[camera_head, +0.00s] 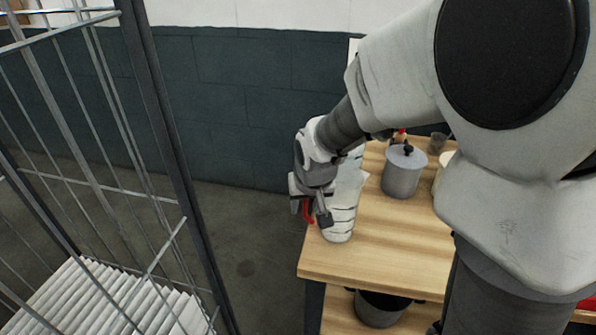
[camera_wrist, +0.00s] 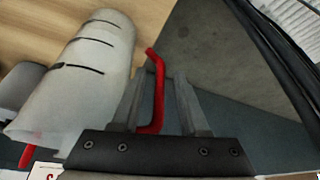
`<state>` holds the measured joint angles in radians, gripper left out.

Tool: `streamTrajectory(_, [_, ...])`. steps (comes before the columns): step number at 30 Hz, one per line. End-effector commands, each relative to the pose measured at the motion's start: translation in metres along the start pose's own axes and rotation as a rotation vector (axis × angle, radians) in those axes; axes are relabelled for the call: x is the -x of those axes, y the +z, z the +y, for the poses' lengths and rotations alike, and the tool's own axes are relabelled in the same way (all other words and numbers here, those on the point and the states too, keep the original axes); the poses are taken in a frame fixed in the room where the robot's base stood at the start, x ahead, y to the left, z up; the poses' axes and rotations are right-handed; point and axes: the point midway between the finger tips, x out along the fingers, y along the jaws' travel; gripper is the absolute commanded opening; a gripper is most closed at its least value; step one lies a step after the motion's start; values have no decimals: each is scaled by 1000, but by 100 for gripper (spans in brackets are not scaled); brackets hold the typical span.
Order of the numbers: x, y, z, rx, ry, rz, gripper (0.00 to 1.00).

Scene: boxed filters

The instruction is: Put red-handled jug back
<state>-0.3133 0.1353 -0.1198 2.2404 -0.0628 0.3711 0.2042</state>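The red-handled jug (camera_head: 341,212) is whitish with dark marks on its side. It stands at the left edge of the wooden table in the head view. Its body (camera_wrist: 85,75) fills the upper left of the wrist view. Its red handle (camera_wrist: 157,88) lies between the two fingers of my gripper (camera_wrist: 161,76). The fingers are apart, with a clear gap on the handle's right side. In the head view my gripper (camera_head: 315,212) is at the jug's left side, by the handle, and the arm hides part of the jug.
The wooden table (camera_head: 375,252) has free room in front. A grey lidded canister (camera_head: 402,178) stands right of the jug. A dark pot (camera_head: 378,310) is on the lower shelf. A wire cage (camera_head: 165,130) with white filters (camera_head: 105,300) stands at left.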

Motion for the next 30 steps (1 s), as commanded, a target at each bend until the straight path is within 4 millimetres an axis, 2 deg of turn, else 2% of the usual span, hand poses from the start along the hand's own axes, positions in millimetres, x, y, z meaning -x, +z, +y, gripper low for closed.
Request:
streamTrajectory(8, [6, -2, 0, 0, 0, 1, 44])
streamTrajectory(11, [19, -3, 0, 0, -1, 3, 44])
streamTrajectory(24, [103, -3, 0, 0, -1, 5, 44])
streamTrajectory(30, [121, -1, 0, -1, 0, 1, 44])
